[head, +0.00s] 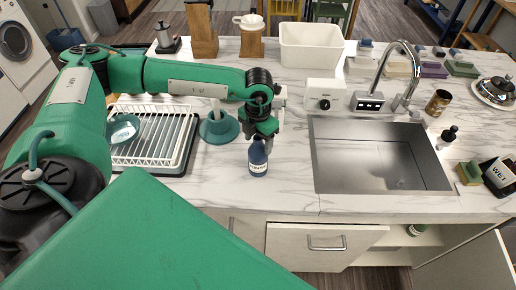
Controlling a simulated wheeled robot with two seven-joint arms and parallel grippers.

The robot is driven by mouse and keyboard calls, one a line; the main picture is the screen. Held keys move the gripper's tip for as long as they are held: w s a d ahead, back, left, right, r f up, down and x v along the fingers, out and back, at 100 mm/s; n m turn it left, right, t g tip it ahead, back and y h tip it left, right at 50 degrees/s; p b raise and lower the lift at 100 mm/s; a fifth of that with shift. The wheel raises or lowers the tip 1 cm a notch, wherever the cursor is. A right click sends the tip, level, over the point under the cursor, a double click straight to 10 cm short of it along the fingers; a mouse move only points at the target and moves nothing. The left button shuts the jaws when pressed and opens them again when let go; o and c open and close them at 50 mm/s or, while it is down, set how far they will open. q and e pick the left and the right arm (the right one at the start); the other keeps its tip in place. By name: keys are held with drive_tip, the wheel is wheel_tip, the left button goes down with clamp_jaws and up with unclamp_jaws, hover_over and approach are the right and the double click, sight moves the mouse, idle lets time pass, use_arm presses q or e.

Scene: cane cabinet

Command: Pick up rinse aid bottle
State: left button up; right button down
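The rinse aid bottle (258,163) is small and dark blue with a white label. It is on or just above the marble counter, left of the sink and behind the counter's front edge. My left gripper (262,135) points down right at the bottle's top, with its dark fingers around or against the cap. The fingers hide the cap, so I cannot tell whether they are closed on it or whether the bottle is lifted. My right gripper is not in view.
A dish rack (150,140) and a teal round-based stand (219,128) are left of the bottle. The sink (380,155) and a white box with a knob (324,94) are to its right.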

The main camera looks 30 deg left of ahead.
use_arm(q)
clamp_jaws()
drive_tip(key=shift+r, duration=0.15)
